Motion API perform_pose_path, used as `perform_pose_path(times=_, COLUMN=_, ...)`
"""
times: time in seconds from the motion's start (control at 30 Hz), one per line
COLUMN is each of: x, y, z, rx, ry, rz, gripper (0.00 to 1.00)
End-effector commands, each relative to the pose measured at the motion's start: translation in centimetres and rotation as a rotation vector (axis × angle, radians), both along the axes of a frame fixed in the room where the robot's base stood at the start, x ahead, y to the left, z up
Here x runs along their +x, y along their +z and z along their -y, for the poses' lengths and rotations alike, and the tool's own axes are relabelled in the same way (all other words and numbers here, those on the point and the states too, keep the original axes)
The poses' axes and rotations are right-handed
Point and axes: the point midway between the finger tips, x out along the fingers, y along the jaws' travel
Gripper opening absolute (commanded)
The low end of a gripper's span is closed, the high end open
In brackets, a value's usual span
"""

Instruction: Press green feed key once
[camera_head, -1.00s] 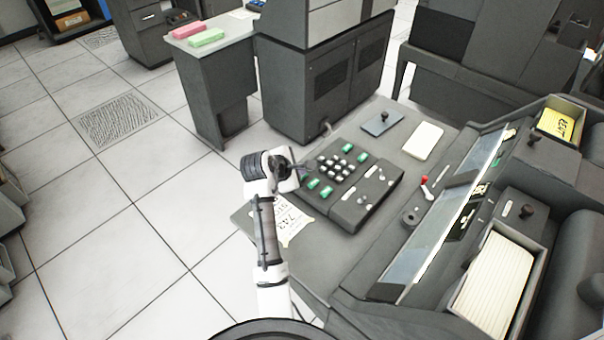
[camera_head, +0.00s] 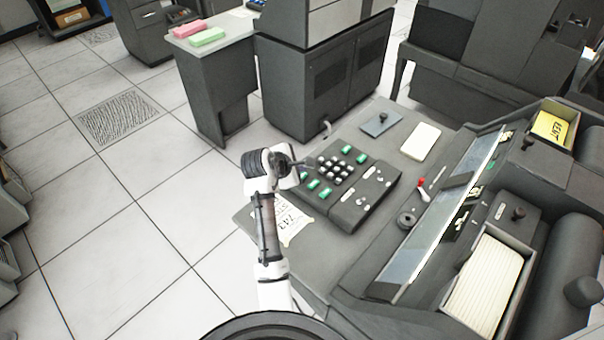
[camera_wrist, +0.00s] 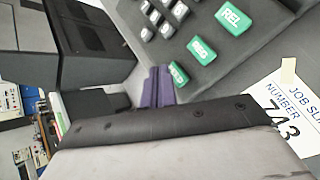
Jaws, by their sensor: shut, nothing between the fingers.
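In the wrist view the green keys form a row: REL (camera_wrist: 234,17), REG (camera_wrist: 202,50), and a third key (camera_wrist: 179,73) whose label looks like FEED, only partly readable. My gripper (camera_wrist: 158,86) is shut and empty. Its dark purple fingers are right beside the third key and overlap its edge in the picture; I cannot tell whether they touch it. In the head view my gripper (camera_head: 308,162) is at the keypad's left edge, with that green key (camera_head: 303,176) just below it.
A job slip (camera_head: 291,222) lies left of the keypad and shows number 743 in the wrist view. A grey plate with a knob (camera_head: 381,124) and a cream card stack (camera_head: 421,141) lie behind. The card machine (camera_head: 440,235) borders the desk on the right.

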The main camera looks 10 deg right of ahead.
Motion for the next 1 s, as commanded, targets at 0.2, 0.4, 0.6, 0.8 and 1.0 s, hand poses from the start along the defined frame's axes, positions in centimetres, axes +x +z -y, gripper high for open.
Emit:
perform_pose_path(times=0.2, x=0.0, y=2.4, z=0.0, rx=0.000, ry=0.000, rz=0.000, gripper=0.00)
perform_pose_path(times=0.4, x=0.1, y=4.0, z=0.0, rx=0.000, ry=0.001, rz=0.003, gripper=0.00)
perform_pose_path(times=0.6, x=0.0, y=4.6, z=0.0, rx=0.000, ry=0.000, rz=0.000, gripper=0.00)
perform_pose_path(times=0.8, x=0.0, y=4.6, z=0.0, rx=0.000, ry=0.000, rz=0.000, gripper=0.00)
perform_pose_path(times=1.0, x=0.0, y=4.6, z=0.0, rx=0.000, ry=0.000, rz=0.000, gripper=0.00)
